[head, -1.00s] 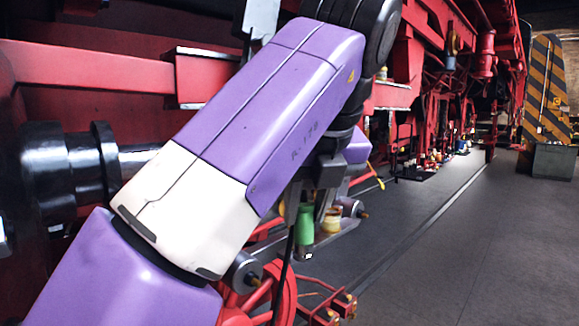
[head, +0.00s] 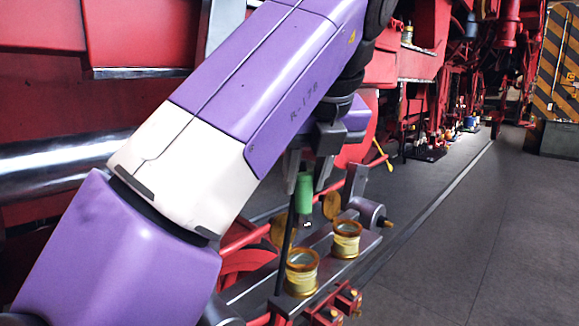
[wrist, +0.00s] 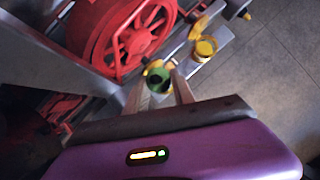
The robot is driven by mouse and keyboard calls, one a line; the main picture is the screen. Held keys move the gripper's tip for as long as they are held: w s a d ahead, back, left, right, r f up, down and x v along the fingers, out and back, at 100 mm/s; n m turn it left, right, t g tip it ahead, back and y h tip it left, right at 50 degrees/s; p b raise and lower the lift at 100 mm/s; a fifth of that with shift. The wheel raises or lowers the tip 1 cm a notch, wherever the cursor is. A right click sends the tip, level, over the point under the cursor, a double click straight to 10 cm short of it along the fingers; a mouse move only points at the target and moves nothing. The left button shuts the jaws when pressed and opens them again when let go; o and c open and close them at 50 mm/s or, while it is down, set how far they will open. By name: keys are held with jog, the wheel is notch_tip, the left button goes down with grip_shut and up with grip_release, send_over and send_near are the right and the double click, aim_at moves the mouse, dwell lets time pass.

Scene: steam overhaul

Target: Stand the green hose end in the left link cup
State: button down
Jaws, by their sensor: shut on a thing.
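My gripper (head: 306,182) is shut on the green hose end (head: 304,196), a short green cylinder held upright with a small dark tip below. Two yellow cups with open amber rims stand on a grey link bar: the left link cup (head: 302,274) and the right cup (head: 346,241). In the head view the hose end hangs above and apart from both cups. In the wrist view the green hose end (wrist: 159,80) sits between the fingertips, partly covering one yellow cup. The other yellow cup (wrist: 205,48) shows clear beyond it.
Gold discs (head: 331,205) stand upright behind the cups. A grey cylinder with a brass tip (head: 371,212) lies at the bar's far end. Red machinery (head: 345,301) is in front, and a red spoked wheel (wrist: 120,35) is close by. The grey floor (head: 450,250) at right is clear.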

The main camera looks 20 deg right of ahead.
aim_at(306, 225)
jog(key=shift+w+f, duration=0.1)
jog(key=shift+f, duration=2.3)
jog(key=shift+f+b, duration=1.75)
jog(key=shift+f, duration=0.85)
jog(key=c, duration=1)
grip_release()
jog(key=p+v, duration=0.4)
jog(key=v, duration=0.1)
jog(key=shift+r, duration=0.2)
jog(key=shift+v, duration=1.2)
jog(key=shift+f, duration=0.1)
